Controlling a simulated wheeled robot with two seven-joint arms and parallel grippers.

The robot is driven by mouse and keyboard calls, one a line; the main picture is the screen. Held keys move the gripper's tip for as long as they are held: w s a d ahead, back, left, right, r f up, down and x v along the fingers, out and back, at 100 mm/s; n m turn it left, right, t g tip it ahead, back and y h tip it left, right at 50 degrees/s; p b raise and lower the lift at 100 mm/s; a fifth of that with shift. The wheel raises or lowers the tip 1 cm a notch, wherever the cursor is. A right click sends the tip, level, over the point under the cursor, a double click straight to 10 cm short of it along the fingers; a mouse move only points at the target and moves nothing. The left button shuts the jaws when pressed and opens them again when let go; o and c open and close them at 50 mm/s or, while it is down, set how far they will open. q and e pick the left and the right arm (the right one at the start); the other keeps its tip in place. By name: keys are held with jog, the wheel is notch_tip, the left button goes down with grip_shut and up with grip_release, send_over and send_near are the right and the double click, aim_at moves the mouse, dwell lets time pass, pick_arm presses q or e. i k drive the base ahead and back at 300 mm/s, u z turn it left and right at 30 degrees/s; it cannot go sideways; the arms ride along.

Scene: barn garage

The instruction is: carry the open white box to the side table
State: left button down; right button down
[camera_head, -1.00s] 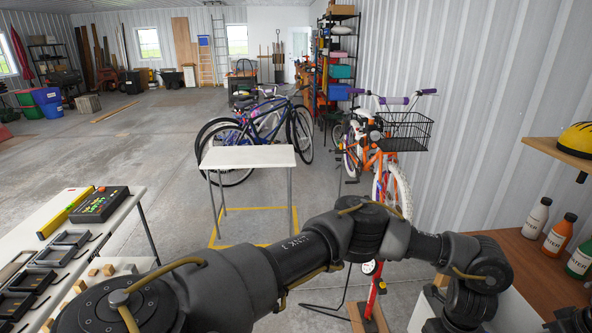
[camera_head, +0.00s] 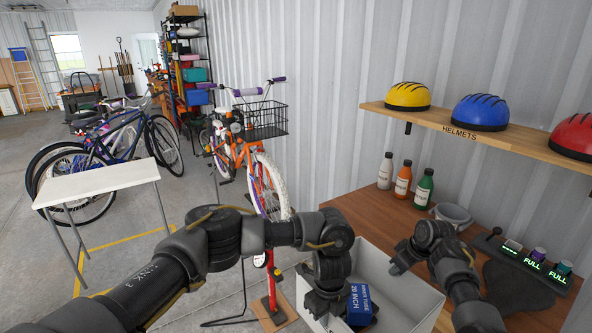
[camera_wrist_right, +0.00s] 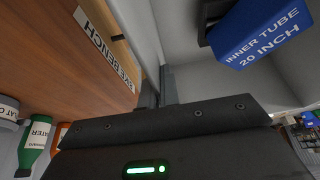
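The open white box (camera_head: 408,312) stands at the left end of the brown bench, low in the head view. A blue inner tube carton (camera_head: 361,303) is inside; it also shows in the right wrist view (camera_wrist_right: 262,32). My left gripper (camera_head: 325,303) is at the box's left wall; its fingertips are hidden. My right gripper (camera_head: 398,268) is at the wall on the bench side. In the right wrist view its fingers (camera_wrist_right: 160,90) are close together with the white wall between them.
The brown bench (camera_head: 385,212) holds bottles (camera_head: 403,180), a grey pot (camera_head: 452,215) and a panel with lit displays (camera_head: 535,262). A helmet shelf (camera_head: 470,128) hangs above. Yellow floor lines surround the table.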

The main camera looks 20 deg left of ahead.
aim_at(101, 178)
jog(key=u, duration=0.5)
jog(key=i, duration=1.05)
jog(key=u, duration=1.15)
jog(key=i, duration=1.2)
jog(key=u, duration=0.65)
jog(key=i, duration=3)
jog(key=z, duration=0.1)
